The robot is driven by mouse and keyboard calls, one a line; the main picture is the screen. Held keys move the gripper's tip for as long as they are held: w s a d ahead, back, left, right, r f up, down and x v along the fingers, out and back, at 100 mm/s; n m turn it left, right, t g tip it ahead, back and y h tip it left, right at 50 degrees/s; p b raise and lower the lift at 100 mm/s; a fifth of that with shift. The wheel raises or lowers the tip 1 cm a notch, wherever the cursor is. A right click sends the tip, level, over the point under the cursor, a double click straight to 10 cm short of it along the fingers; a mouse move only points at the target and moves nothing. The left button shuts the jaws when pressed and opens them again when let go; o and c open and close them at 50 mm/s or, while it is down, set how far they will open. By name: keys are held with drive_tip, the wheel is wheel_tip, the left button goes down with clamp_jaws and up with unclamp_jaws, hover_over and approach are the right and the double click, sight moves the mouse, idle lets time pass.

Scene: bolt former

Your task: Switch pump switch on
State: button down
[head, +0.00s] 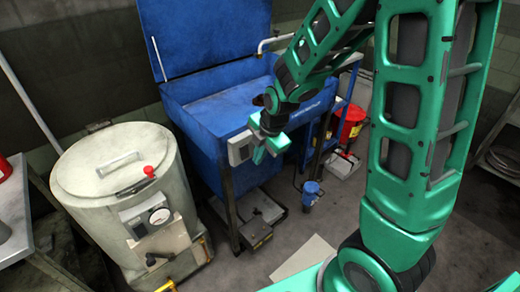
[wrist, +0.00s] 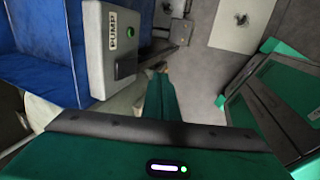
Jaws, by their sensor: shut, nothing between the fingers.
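The pump switch is a pale grey box (wrist: 98,60) labelled PUMP in the wrist view, fixed to the blue washer. Its face carries a dark rocker (wrist: 125,68) and a small green spot. The rocker's on or off position cannot be told. In the head view the box (head: 240,148) is on the washer's front, just left of my gripper (head: 258,156). My gripper is shut and empty.
The blue parts washer (head: 185,103) has its lid up. A cream round tank (head: 120,175) with a gauge stands at left. A pedal unit (head: 258,232) and a small blue container (head: 310,193) are on the floor below.

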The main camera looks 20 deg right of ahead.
sight(248, 155)
drive_tip(key=shift+w+a+f, duration=0.25)
drive_tip(key=shift+w+f, duration=0.2)
drive_tip(key=shift+w, duration=0.3)
drive_tip(key=shift+w+a+f, duration=0.25)
drive_tip(key=shift+w+f, duration=0.15)
drive_tip(key=shift+w, duration=0.35)
drive_tip(key=shift+w+a+f, duration=0.25)
drive_tip(key=shift+w+f, duration=0.2)
drive_tip(key=shift+w, duration=0.3)
drive_tip(key=shift+w+a+f, duration=0.1)
drive_tip(key=shift+w, duration=0.15)
drive_tip(key=shift+r, duration=0.2)
drive_tip(key=shift+r, duration=0.65)
